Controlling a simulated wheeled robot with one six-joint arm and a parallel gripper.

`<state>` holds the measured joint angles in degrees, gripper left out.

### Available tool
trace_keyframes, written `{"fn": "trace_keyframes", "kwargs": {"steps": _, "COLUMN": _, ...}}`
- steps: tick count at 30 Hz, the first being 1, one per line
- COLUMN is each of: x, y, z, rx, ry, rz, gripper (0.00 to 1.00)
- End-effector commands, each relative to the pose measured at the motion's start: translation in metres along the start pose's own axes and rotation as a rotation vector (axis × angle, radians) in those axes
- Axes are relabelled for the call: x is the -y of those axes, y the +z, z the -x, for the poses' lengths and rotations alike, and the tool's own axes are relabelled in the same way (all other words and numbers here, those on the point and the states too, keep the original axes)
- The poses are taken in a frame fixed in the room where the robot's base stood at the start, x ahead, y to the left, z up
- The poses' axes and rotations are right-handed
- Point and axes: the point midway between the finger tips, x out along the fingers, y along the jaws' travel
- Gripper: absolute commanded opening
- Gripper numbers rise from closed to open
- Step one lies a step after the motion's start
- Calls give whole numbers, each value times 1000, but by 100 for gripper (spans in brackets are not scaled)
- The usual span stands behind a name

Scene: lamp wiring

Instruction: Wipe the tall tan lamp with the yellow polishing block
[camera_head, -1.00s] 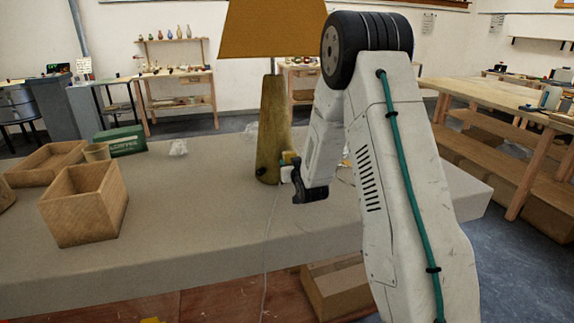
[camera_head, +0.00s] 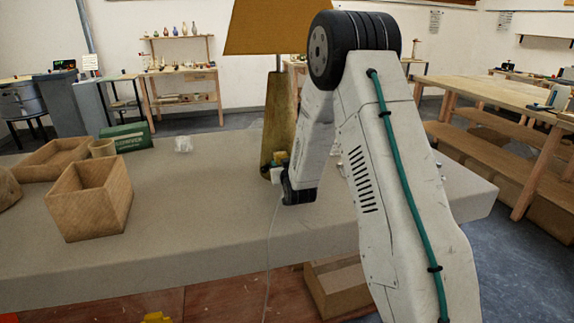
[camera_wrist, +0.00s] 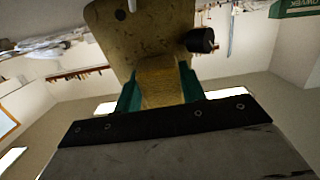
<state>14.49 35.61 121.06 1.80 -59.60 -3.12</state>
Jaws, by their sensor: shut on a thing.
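The tall tan lamp (camera_head: 279,115) stands on the grey table, with a wide orange-tan shade (camera_head: 265,28). Its tapered body (camera_wrist: 135,28) fills the upper middle of the wrist view, with a black knob (camera_wrist: 201,40) on the right. My gripper (camera_head: 281,170) is low at the lamp's front. In the wrist view its teal fingers are shut on the yellow polishing block (camera_wrist: 160,86). The block's far end meets the lamp body in the picture; I cannot tell if they touch. In the head view the block (camera_head: 280,158) is small and partly hidden.
An open wooden box (camera_head: 92,205), a shallow wooden tray (camera_head: 52,158), a small cup (camera_head: 103,148) and a green box (camera_head: 126,137) are on the left of the table. A thin pale cord (camera_head: 268,250) hangs over the front edge. The table's middle left is clear.

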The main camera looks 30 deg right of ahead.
Motion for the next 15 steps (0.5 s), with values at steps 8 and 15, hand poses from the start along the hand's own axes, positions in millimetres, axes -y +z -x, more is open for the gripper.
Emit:
{"fn": "trace_keyframes", "kwargs": {"steps": 8, "x": 23, "y": -1, "z": -2, "rx": 0, "ry": -3, "rz": 1, "gripper": 15}}
{"fn": "trace_keyframes", "kwargs": {"steps": 15, "x": 21, "y": -1, "z": 0, "rx": -1, "ry": -3, "rz": 1, "gripper": 15}}
